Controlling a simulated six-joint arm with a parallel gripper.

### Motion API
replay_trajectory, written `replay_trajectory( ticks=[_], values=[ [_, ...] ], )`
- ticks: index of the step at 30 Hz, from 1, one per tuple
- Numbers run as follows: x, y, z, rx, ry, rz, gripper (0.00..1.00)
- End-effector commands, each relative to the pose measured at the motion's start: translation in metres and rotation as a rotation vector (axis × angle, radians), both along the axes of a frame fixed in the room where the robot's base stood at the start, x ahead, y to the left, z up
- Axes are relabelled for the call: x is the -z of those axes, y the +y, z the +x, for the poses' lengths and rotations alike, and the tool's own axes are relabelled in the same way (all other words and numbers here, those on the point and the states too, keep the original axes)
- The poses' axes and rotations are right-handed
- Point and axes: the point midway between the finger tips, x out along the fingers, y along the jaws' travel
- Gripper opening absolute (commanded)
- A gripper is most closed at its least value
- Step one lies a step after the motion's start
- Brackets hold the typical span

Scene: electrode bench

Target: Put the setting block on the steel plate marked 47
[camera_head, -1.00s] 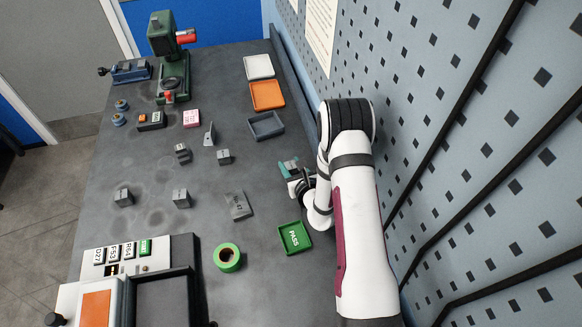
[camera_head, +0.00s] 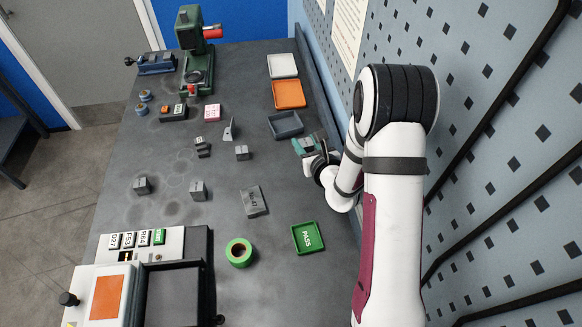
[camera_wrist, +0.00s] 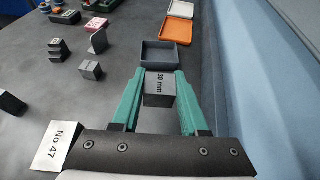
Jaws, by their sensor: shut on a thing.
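The setting block (camera_wrist: 160,90) is a small dark grey block with "30 mm" on its face. My gripper (camera_wrist: 155,88) is shut on it, with a teal finger on each side. In the head view my gripper (camera_head: 306,146) is at the bench's right side, beside the dark grey tray; the block cannot be made out there. The steel plate (camera_head: 254,202) is a grey plate lying farther left and nearer the front. Its "No 47" marking shows on the plate (camera_wrist: 57,146) at lower left in the wrist view, partly cut off by my gripper's body.
A dark tray (camera_head: 286,125), an orange tray (camera_head: 289,95) and a white tray (camera_head: 283,66) line the right side. A green PASS tray (camera_head: 307,239) and green tape roll (camera_head: 239,252) lie near the front. Several small grey blocks stand mid-bench. The perforated wall is close on the right.

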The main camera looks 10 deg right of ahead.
Motion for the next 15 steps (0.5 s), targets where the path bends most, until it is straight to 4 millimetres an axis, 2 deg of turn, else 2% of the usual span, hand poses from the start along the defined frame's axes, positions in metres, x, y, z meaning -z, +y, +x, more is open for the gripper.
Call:
replay_trajectory(
  ticks=[5,9,12,15],
  values=[
    [-0.010,0.056,-0.018,-0.215,-0.002,-0.003,0.00],
    [-0.016,0.108,-0.046,-0.433,-0.003,-0.003,0.00],
    [-0.020,0.134,-0.065,-0.555,-0.002,-0.003,0.00],
    [-0.014,0.147,-0.076,-0.617,0.003,0.001,0.00]
  ],
)
